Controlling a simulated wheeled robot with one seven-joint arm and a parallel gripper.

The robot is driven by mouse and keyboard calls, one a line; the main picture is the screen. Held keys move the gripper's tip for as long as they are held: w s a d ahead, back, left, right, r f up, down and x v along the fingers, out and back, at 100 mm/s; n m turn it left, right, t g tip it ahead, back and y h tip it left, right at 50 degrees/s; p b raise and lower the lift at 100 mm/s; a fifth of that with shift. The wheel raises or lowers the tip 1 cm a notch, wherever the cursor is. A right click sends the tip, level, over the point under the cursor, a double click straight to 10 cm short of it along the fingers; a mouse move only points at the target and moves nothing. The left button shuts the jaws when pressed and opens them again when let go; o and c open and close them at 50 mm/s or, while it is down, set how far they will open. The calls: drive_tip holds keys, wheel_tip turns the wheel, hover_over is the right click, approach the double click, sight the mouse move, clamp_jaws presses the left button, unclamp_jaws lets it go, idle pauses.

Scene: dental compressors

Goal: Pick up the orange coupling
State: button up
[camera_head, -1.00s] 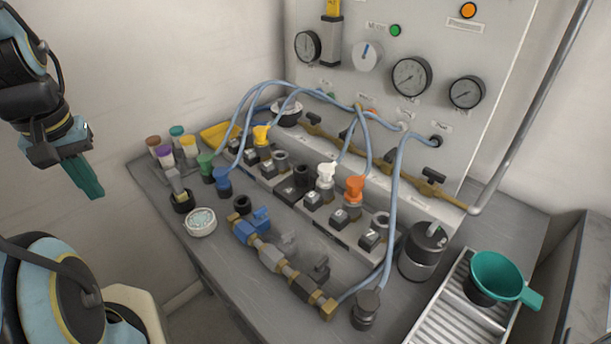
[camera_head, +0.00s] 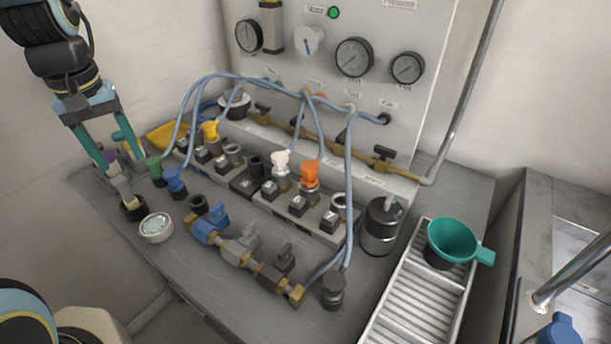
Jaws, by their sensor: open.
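The orange coupling (camera_head: 310,173) sits upright on a grey fitting in the right part of the manifold block (camera_head: 262,199), with a blue hose running up from it. A white coupling (camera_head: 280,163) stands just to its left. My gripper (camera_head: 122,168) is at the left, pointing down with its two teal fingers apart and nothing between them that I can tell is held. It is well to the left of the orange coupling, over the table's left end, near a brush-like item in a black base.
Yellow (camera_head: 210,131), green (camera_head: 154,168) and blue (camera_head: 175,180) couplings carry hoses arching over the block. A valve assembly (camera_head: 240,252) lies in front. A grey canister (camera_head: 381,226), ribbed tray (camera_head: 415,305) and teal funnel (camera_head: 453,240) are right. A gauge panel (camera_head: 335,100) stands behind.

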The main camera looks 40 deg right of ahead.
drive_tip(key=shift+o, duration=1.2)
drive_tip(key=s+d+m, duration=0.1)
drive_tip(key=s+d, duration=0.1)
drive_tip(key=d, duration=0.6)
drive_tip(key=shift+s+d+r, duration=0.15)
drive_tip(key=shift+s+d, duration=0.1)
drive_tip(key=shift+d, duration=0.05)
drive_tip(key=r+m+b, duration=0.1)
drive_tip(key=m, duration=0.2)
hover_over(309, 165)
drive_tip(key=shift+w+a+r+g+y, duration=0.2)
drive_tip(key=shift+a+g+y, duration=0.1)
drive_tip(key=shift+g, duration=0.1)
drive_tip(key=shift+s+d+f, duration=0.1)
drive_tip(key=shift+s+d, duration=0.1)
drive_tip(key=shift+s, duration=0.2)
drive_tip(key=shift+s+f, duration=0.1)
drive_tip(key=shift+f, duration=0.2)
wheel_tip(309, 165, down, 4)
drive_tip(key=shift+r+p, duration=0.1)
drive_tip(key=shift+p, duration=0.2)
drive_tip(key=shift+w+d+f+p, duration=0.15)
drive_tip(key=shift+f+p, duration=0.25)
drive_tip(key=shift+f, duration=1.15)
drive_tip(key=shift+w+f+p, duration=0.15)
drive_tip(key=shift+f+p, duration=0.25)
drive_tip(key=shift+f, duration=1.15)
clamp_jaws()
